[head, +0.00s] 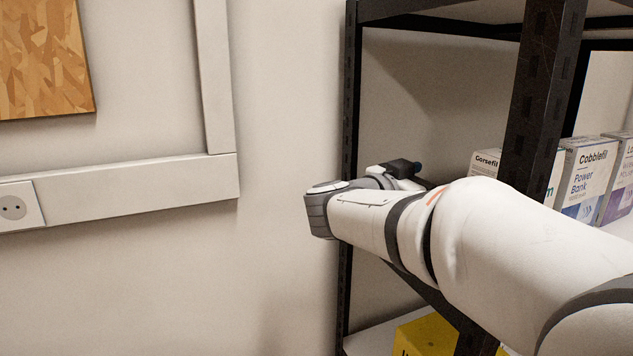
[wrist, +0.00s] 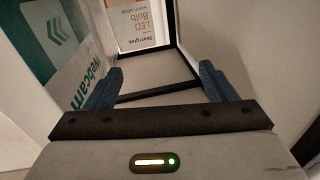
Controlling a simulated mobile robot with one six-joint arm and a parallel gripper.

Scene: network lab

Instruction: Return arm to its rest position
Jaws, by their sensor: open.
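My gripper (wrist: 160,80) is open in the wrist view. Its two blue fingers stand wide apart with nothing held between them. In the head view my white arm reaches in from the right to the dark shelf rack (head: 536,95). In the wrist view a webcam box (wrist: 62,45) is close to the left finger, and an LED bulb box (wrist: 143,22) is beyond the fingers; I cannot tell whether the webcam box touches the finger.
Boxes stand on the shelf at right: a Gorsefil box (head: 485,161), a Cobblefil power bank box (head: 585,175) and another (head: 617,180). A yellow box (head: 425,337) is on a lower shelf. A rack post stands near my arm. The wall at left has a socket (head: 13,207).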

